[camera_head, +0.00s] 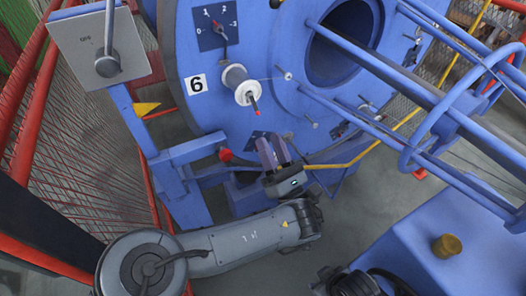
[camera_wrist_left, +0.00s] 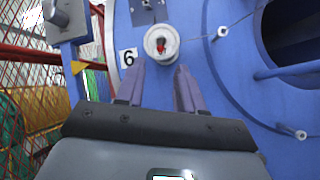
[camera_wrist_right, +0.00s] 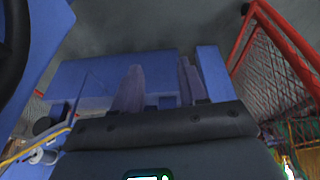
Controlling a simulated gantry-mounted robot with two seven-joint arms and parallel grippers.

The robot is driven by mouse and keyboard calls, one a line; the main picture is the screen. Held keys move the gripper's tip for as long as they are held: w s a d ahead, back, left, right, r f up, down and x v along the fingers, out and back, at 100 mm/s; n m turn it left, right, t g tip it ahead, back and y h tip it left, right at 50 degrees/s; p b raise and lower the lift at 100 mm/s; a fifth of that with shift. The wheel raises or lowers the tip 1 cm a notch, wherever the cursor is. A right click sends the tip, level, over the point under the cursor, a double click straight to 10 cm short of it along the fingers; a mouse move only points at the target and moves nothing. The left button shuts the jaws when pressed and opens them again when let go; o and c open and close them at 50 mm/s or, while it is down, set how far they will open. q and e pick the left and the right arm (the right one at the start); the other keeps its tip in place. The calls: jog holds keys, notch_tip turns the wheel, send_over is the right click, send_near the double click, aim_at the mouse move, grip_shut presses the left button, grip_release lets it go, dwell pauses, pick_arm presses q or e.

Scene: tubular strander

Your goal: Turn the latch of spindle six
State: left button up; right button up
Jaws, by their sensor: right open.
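Spindle six carries a white spool (camera_head: 237,85) on the blue disc, beside a white plate with the number 6 (camera_head: 196,85). Its red latch (camera_head: 254,105) sticks out from the spool's front end. In the left wrist view the red latch (camera_wrist_left: 160,44) shows in the spool's centre, beyond the fingertips. My left gripper (camera_head: 274,145) has purple fingers and is open and empty, below the spool and apart from it. My right gripper (camera_wrist_right: 158,66) is open and empty in the right wrist view, facing blue machine parts; its fingers are not seen in the head view.
A dial (camera_head: 214,27) marked with numbers sits above the spool. A grey box with a lever (camera_head: 107,62) stands at upper left. Blue tubes (camera_head: 370,55) run out from the disc at right. Red mesh fencing (camera_head: 70,150) borders the left. A yellow bar (camera_head: 345,160) passes near my left gripper.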

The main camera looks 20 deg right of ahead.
pick_arm(q)
jog(key=shift+b+v, duration=1.1)
pick_arm(e)
jog(key=f, duration=0.3)
jog(key=shift+s+a, duration=0.3)
jog(key=shift+s, duration=0.1)
jog(key=shift+c, duration=0.3)
